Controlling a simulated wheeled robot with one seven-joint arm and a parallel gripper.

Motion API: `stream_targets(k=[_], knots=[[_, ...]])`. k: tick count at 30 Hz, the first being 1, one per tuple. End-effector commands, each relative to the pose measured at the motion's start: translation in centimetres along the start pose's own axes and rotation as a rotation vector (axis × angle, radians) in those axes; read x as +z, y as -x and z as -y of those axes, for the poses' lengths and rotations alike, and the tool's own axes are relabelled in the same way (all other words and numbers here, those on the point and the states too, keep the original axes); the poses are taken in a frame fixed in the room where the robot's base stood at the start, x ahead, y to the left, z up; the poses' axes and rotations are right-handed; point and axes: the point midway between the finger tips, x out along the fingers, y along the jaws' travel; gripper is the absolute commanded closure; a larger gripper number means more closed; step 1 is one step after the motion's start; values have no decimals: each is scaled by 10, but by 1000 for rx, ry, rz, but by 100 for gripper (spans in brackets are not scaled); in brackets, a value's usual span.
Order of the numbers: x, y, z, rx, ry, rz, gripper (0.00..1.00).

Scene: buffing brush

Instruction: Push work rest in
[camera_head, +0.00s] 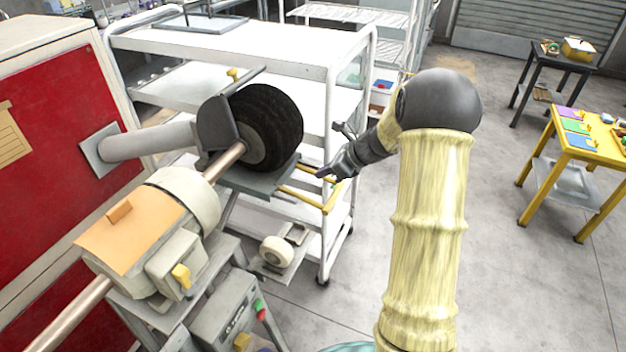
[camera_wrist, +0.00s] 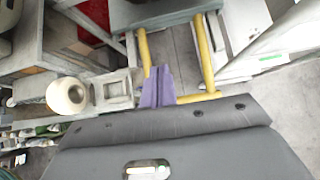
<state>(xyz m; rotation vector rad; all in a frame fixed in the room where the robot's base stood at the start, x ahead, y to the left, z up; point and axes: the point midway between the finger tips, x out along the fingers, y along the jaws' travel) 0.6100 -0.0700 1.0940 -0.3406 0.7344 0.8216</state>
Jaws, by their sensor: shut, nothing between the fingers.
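The work rest (camera_head: 258,181) is a flat grey plate under the dark buffing brush (camera_head: 268,125), with a yellow U-shaped handle (camera_head: 331,207) sticking out to the right. In the wrist view the grey plate (camera_wrist: 165,14) is at the top, and the yellow bars (camera_wrist: 205,55) run down to a crossbar. My gripper (camera_head: 322,173) is at the handle's outer end in the head view. In the wrist view its purple fingertips (camera_wrist: 157,85) are closed together and empty, overlapping the crossbar's left part, close to the left bar. I cannot tell whether they touch it.
The grey motor housing (camera_head: 180,215) and its shaft stand left of the brush. A small cream wheel (camera_head: 277,251) sits below the handle. A white shelf cart (camera_head: 300,55) stands behind. A yellow table (camera_head: 590,150) is at the right, with open floor between.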

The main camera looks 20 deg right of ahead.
Motion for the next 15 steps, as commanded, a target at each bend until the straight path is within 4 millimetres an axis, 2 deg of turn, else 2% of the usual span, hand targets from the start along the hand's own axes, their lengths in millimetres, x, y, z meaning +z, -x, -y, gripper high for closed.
stream_targets(k=[4,12,13,15], knots=[[-1,14,0,-1,-1,-1,100],[-1,17,1,-2,-3,-1,100],[-1,17,1,-2,-3,-1,98],[-3,17,1,-1,-9,1,84]])
